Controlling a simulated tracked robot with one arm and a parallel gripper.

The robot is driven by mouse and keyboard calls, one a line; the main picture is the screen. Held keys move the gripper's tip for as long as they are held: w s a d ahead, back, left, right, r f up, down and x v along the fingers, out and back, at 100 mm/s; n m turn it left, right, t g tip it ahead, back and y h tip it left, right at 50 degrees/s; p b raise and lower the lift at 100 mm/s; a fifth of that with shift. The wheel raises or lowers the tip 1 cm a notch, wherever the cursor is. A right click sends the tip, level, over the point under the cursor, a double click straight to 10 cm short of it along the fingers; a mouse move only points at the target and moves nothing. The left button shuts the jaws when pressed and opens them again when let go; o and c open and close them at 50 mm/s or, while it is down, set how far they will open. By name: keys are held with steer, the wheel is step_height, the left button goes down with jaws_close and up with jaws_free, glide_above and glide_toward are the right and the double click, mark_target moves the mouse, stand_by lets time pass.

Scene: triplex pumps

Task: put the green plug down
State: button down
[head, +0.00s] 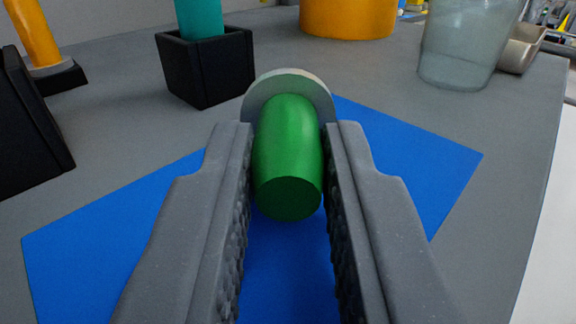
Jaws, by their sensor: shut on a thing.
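The green plug (288,150) is a green cylinder with a pale grey disc-shaped flange (290,82) at its far end. My gripper (289,140) is shut on the green plug, with one finger on each side of it near the fingertips. The plug points away from the camera, its round dark green end facing me. It is over a blue mat (412,165) on the grey table. I cannot tell whether the plug touches the mat.
A black square holder (207,68) with a teal cylinder (199,16) stands behind left. An orange cylinder (36,32) on a dark base and a black block (25,130) are at the left. An orange round object (348,16), a clear cup (462,42) and a beige scoop-like object (521,50) are at the back right.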

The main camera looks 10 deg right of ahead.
steer(key=shift+f, duration=0.15)
steer(key=shift+s+f, duration=0.2)
steer(key=shift+f, duration=0.45)
steer(key=c, duration=1.4)
jaws_free()
steer(key=shift+f, duration=0.1)
steer(key=shift+c, duration=0.2)
steer(key=shift+o, duration=0.6)
steer(key=shift+s+d+f, duration=0.1)
steer(key=shift+f, duration=0.15)
steer(key=shift+r, duration=0.4)
steer(key=s+a+r+p, duration=0.1)
steer(key=s+a+p, duration=0.1)
steer(key=s, duration=0.9)
steer(key=shift+s+a+r, duration=0.15)
steer(key=shift+a+r, duration=0.05)
steer(key=shift+a, duration=0.05)
